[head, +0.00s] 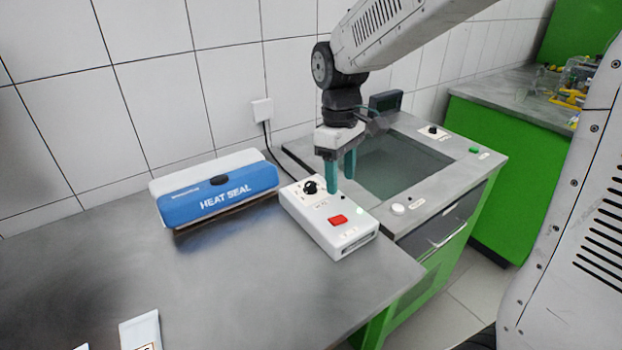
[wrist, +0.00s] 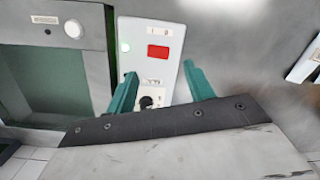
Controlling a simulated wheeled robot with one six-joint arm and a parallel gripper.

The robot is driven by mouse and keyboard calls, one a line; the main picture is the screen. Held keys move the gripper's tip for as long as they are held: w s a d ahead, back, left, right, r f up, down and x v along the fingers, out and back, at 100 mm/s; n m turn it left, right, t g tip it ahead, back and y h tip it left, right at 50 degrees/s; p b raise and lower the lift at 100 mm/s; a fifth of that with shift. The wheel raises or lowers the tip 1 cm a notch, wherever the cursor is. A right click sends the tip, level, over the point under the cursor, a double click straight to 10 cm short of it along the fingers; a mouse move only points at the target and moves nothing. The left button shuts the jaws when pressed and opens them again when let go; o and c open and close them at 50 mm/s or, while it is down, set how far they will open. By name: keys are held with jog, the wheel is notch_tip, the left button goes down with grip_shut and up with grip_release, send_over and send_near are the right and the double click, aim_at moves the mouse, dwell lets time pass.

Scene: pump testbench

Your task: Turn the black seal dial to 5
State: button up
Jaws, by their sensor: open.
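The black seal dial (head: 310,187) sits on the top face of a white control box (head: 335,238), near its far end. In the wrist view the dial (wrist: 147,102) shows between my fingers, partly cut off below by the gripper body. The number it points at is too small to read. My gripper (head: 341,178) points down with its two green fingers apart and empty, just to the right of the dial in the head view.
A red switch (head: 338,220) is on the same box. A blue and white heat sealer (head: 218,192) lies to its left on the metal table (head: 240,300). A bench with a glass top (head: 395,162) stands to the right. The table's front is mostly clear.

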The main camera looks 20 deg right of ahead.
aim_at(310, 183)
jog(key=w+n, duration=0.2)
jog(key=w, duration=0.2)
jog(key=w+a+f+n, duration=0.1)
jog(key=w+n, duration=0.2)
jog(key=w, duration=0.1)
jog(key=w+a+n+t, duration=0.1)
jog(key=w+n, duration=0.2)
jog(key=w, duration=0.1)
jog(key=shift+w+a+f, duration=0.2)
jog(key=shift+a+f, duration=0.05)
jog(key=shift+f, duration=0.15)
jog(key=shift+w+n, duration=0.1)
jog(key=shift+n, duration=0.4)
jog(key=shift+f+n, duration=0.3)
jog(key=shift+f, duration=0.1)
notch_tip(310, 183, down, 7)
jog(key=c, duration=1)
